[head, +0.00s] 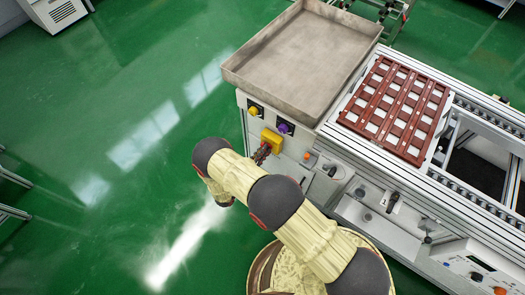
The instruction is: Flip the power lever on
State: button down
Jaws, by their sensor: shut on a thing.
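A yellow switch box (271,138) sits on the side panel of the pale machine, below the metal tray. My gripper (264,151) is at the lower front of this box, at the end of my cream and dark grey arm. It is shut on what appears to be the power lever, at the box's face. The lever itself is small and mostly hidden by the gripper, so I cannot tell whether it is up or down.
A yellow knob (253,111) and a purple knob (284,128) are close above the box. An orange button (307,155) is to the right. The empty metal tray (300,60) overhangs the panel. Green floor (120,130) is clear on the left.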

jog(key=shift+m, duration=0.3)
jog(key=m+b, duration=0.1)
jog(key=m, duration=0.3)
jog(key=m+b, duration=0.1)
jog(key=m, duration=0.3)
jog(key=m+b, duration=0.1)
jog(key=m, duration=0.4)
jog(key=shift+s+d, duration=0.3)
jog(key=shift+d, duration=0.1)
jog(key=shift+m, duration=0.3)
jog(key=c, duration=1.8)
grip_release()
jog(key=shift+c, duration=0.2)
jog(key=shift+o, duration=0.2)
jog(key=shift+s, duration=0.1)
jog(key=v, duration=1.2)
